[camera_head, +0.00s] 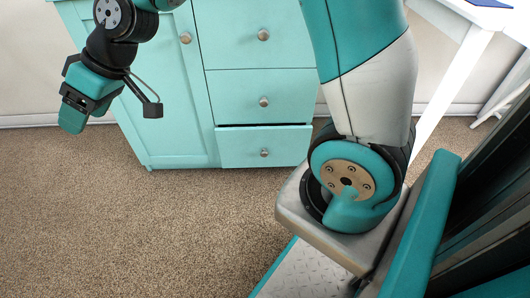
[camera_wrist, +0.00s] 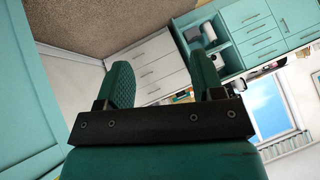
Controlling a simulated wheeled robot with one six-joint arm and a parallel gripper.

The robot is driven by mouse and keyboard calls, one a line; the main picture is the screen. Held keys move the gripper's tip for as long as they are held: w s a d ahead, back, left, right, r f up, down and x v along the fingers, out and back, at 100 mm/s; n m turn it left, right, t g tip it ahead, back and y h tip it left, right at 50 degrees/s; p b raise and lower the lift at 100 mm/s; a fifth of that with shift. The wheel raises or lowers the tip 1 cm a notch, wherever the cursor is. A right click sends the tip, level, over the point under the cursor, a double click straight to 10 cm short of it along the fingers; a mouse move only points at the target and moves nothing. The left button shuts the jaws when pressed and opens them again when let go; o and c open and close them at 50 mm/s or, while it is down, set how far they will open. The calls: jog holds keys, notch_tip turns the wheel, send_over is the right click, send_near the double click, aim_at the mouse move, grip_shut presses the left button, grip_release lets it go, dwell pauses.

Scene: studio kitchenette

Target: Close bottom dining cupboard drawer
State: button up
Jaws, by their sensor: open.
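The turquoise dining cupboard (camera_head: 168,128) stands against the wall in the head view, with a column of drawers on its right side. Its bottom drawer (camera_head: 266,147) sticks out a little, with a dark gap along its top edge and a round knob (camera_head: 264,153) on its front. The drawers above it look shut. My gripper (camera_head: 75,115) is at the left in the head view, in front of the cupboard's door side and away from the bottom drawer. In the wrist view my gripper (camera_wrist: 162,85) shows two separated fingers with nothing between them.
A white table (camera_head: 462,62) stands to the right of the cupboard. The carpeted floor (camera_head: 130,220) in front of the cupboard is clear.

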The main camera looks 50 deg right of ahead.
jog(key=w+d+f+m+t+p, duration=0.1)
jog(key=w+d+f+t, duration=0.25)
jog(key=w+f, duration=0.45)
jog(key=w+d+f+m+t+p, duration=0.1)
jog(key=w+d+f+t, duration=0.3)
jog(key=w, duration=0.7)
jog(key=w+d+f+m+t+h, duration=0.2)
jog(key=d+f+m+t+h, duration=0.15)
jog(key=d+f, duration=0.9)
jog(key=m+g+h+p, duration=0.3)
jog(key=m+h, duration=0.6)
jog(key=h, duration=0.9)
send_near(264, 155)
jog(key=b+x, duration=0.1)
jog(key=b, duration=0.3)
jog(key=b+x, duration=0.2)
jog(key=b, duration=0.2)
jog(key=b+x, duration=0.1)
jog(key=b, duration=0.4)
jog(key=shift+w+d+f, duration=0.25)
jog(key=shift+d+f, duration=0.1)
jog(key=x, duration=0.2)
jog(key=b+x, duration=0.2)
jog(key=x, duration=0.1)
jog(key=shift+w+d+r, duration=0.15)
jog(key=shift+d+r, duration=0.1)
